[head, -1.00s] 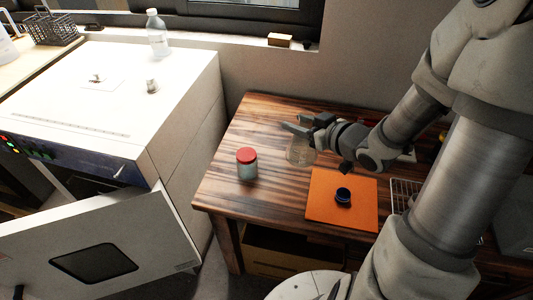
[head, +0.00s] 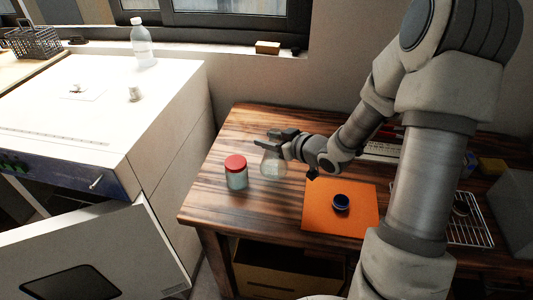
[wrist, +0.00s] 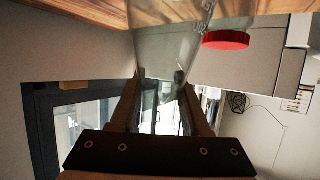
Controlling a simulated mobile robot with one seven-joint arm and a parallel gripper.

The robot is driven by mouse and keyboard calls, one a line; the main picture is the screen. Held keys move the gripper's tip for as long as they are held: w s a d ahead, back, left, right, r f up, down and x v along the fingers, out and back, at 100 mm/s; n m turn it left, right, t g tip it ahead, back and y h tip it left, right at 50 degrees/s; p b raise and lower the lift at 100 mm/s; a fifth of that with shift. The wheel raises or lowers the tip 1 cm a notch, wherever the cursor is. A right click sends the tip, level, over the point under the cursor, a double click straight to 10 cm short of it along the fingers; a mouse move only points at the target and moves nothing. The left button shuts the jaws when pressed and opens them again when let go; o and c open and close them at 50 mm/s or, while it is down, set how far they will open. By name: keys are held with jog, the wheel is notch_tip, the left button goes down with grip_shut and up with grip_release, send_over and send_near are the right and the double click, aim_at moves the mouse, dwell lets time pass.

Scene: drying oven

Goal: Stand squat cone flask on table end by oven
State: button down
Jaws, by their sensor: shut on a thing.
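The squat cone flask (head: 273,163) is clear glass and stands upright, at or just above the wooden table (head: 236,130), near the table end by the oven (head: 185,140). Whether its base touches the wood I cannot tell. My gripper (head: 272,140) is shut on the flask's upper part from the right. In the wrist view the flask (wrist: 168,50) sits between my two fingers (wrist: 158,95). A red-lidded jar (head: 236,172) stands just left of the flask; its red lid (wrist: 226,40) shows in the wrist view.
An orange mat (head: 318,222) with a dark blue round item (head: 341,202) lies right of the flask. A wire rack (head: 478,228) is farther right. The oven door (head: 100,250) hangs open at lower left. Bare wood lies behind and in front of the jar.

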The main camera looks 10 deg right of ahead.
jog(key=shift+w+a+f, duration=0.15)
jog(key=shift+w+f, duration=0.25)
jog(key=shift+w, duration=0.1)
notch_tip(320, 180, down, 4)
jog(key=shift+r+b, duration=0.1)
jog(key=shift+b, duration=0.65)
jog(key=c, duration=0.8)
grip_release()
jog(key=shift+c, duration=0.2)
jog(key=o, duration=0.5)
